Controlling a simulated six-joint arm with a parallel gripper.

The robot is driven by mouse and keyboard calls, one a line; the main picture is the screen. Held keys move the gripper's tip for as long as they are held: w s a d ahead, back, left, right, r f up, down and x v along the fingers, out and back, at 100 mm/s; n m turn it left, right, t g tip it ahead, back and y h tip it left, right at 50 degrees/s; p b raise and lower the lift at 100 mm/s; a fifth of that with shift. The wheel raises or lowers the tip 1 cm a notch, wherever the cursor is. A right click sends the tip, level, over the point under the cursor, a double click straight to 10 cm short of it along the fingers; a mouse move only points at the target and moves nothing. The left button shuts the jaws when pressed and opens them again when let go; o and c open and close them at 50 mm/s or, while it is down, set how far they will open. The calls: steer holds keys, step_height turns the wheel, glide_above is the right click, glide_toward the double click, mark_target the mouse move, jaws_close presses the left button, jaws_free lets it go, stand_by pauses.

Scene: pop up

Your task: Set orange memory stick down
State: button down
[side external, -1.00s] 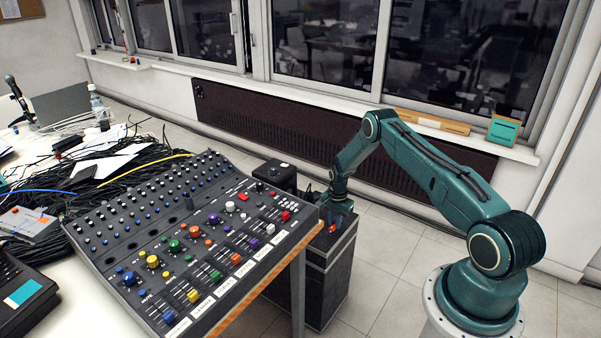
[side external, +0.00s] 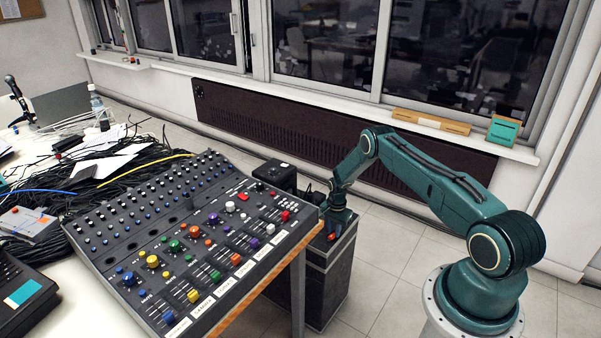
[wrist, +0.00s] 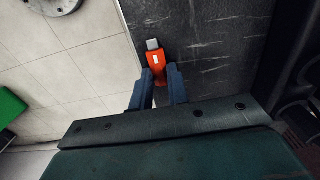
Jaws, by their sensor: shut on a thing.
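The orange memory stick (wrist: 156,64) has a grey metal plug end and shows in the wrist view between the blue fingertips of my gripper (wrist: 159,80). My gripper is shut on its lower part, with the plug pointing away from the fingers. In the side view the stick is a small orange-red spot (side external: 332,237) beside my gripper (side external: 338,226). Both are low over the top of the dark cabinet (side external: 345,243). I cannot tell whether the stick touches the cabinet top.
The cabinet's scratched dark top (wrist: 205,45) is mostly bare in the wrist view, with its edge just left of the stick. The mixing console (side external: 190,240) on the table stands close to the left of the cabinet. A black box (side external: 276,175) is behind.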

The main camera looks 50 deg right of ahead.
mark_target(334, 233)
steer(key=shift+f, duration=0.1)
steer(key=c, duration=1.8)
jaws_free()
steer(key=o, duration=0.5)
steer(key=shift+c, duration=0.2)
step_height(334, 233, up, 12)
